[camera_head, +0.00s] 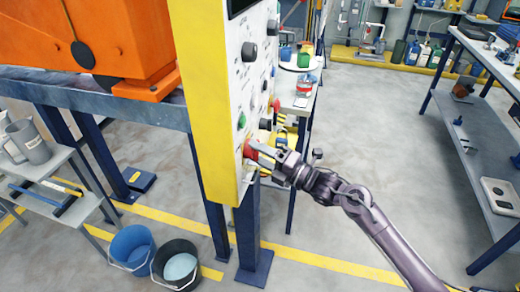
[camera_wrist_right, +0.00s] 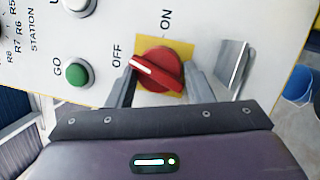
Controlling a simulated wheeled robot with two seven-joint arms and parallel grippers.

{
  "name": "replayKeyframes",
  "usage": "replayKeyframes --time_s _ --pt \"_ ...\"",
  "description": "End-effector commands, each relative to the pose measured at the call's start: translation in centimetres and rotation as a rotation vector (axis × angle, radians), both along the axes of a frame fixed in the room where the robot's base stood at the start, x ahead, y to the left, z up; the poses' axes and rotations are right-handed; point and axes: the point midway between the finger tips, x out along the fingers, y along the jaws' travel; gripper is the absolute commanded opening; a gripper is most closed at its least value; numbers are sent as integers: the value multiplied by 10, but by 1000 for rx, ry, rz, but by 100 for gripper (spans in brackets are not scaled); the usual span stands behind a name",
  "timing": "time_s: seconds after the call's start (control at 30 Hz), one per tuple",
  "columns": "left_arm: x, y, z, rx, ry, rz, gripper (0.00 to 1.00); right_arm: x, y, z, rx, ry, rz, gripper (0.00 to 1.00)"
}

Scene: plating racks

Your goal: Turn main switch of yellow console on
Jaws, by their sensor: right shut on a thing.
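The yellow console (camera_head: 203,90) stands in the middle of the head view, with a white panel on its right face. Its main switch is a red rotary knob (camera_wrist_right: 157,70) on a small yellow plate in the right wrist view, between OFF and ON labels. The white mark on the knob points left, on the OFF side. My right gripper (camera_wrist_right: 158,82) has its two fingers on either side of the red knob, shut on it. In the head view the right gripper (camera_head: 258,152) reaches the panel's lower part, partly hiding the knob. My left gripper is not in view.
A green GO button (camera_wrist_right: 76,74) sits left of the switch, and a metal bracket (camera_wrist_right: 231,68) sits to its right. Blue (camera_head: 131,247) and black (camera_head: 176,264) buckets stand on the floor at left. A shelf unit (camera_head: 490,150) stands at right; the floor between is open.

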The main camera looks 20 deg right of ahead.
Motion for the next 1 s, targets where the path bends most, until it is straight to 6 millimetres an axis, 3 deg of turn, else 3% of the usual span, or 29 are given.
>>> replayKeyframes --time_s 1.0 --pt "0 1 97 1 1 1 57 1 -2 15 534 783 -3 24"
